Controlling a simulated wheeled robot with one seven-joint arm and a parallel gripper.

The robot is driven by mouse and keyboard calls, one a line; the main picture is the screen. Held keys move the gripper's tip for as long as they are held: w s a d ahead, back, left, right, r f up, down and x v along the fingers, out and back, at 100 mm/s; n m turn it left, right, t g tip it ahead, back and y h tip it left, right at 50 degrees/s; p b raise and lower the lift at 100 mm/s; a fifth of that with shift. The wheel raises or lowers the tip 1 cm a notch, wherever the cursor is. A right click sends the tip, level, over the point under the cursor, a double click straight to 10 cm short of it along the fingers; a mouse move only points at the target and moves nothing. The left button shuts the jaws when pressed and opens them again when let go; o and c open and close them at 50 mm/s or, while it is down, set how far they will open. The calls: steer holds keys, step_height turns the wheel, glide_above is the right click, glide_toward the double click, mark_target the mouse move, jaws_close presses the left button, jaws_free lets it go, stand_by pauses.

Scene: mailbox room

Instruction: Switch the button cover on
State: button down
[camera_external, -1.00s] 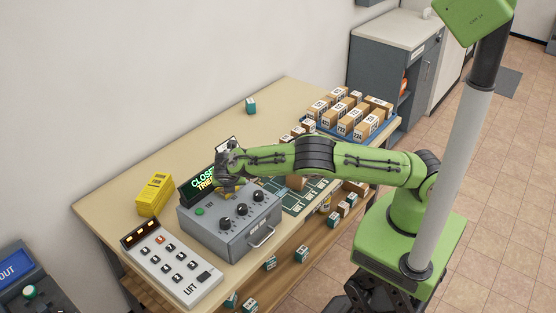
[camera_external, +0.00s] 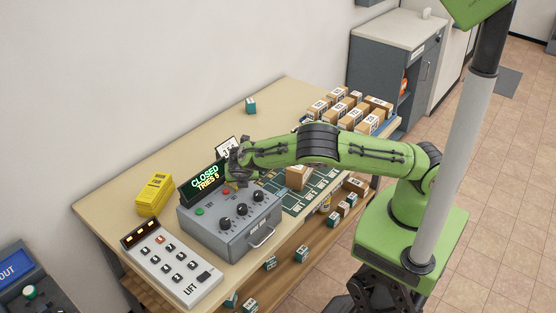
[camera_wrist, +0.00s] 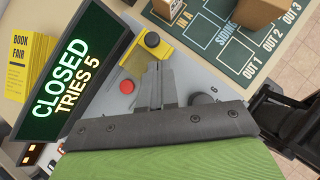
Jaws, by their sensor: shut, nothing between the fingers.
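The grey control box (camera_external: 250,236) stands on the table with several dark knobs. My gripper (camera_external: 236,180) is over the back of the box. Its fingers (camera_wrist: 161,68) are shut and empty, just below the yellow piece in the wrist view and partly blocking it. I cannot tell whether they touch it.
A display (camera_external: 204,180) reading "CLOSED TRIES 5" stands left of my gripper. A lift panel (camera_external: 172,262) and a yellow "book fair" stack (camera_external: 154,194) are farther left. A green sorting mat (camera_external: 318,190), a box (camera_external: 297,177) and a parcel tray (camera_external: 387,128) lie right.

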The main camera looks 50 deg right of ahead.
steer(key=v, duration=1.1)
steer(key=shift+s, duration=0.25)
steer(key=shift+a, duration=0.1)
steer(key=s+d+r+m+g+y+b, duration=0.1)
steer(key=s+d+r+m+g+y, duration=0.1)
steer(key=s+d+r+m, duration=0.4)
steer(key=s+d+r+m+g+y+b, duration=0.1)
steer(key=s+d+r+m+y, duration=0.15)
steer(key=d+m, duration=0.55)
steer(key=s+d+r+m+t, duration=0.1)
steer(key=s+d+r+m, duration=0.2)
steer(key=s+m, duration=0.3)
steer(key=s+d+r+m+t+b, duration=0.1)
steer(key=s+d+m, duration=0.3)
steer(key=s, duration=0.9)
steer(key=r+m+t+y, duration=0.1)
steer(key=m, duration=0.2)
steer(key=shift+s+d+r, duration=0.2)
steer(key=shift+s+r, duration=0.1)
steer(key=shift+r, duration=0.1)
steer(key=shift+a, duration=0.1)
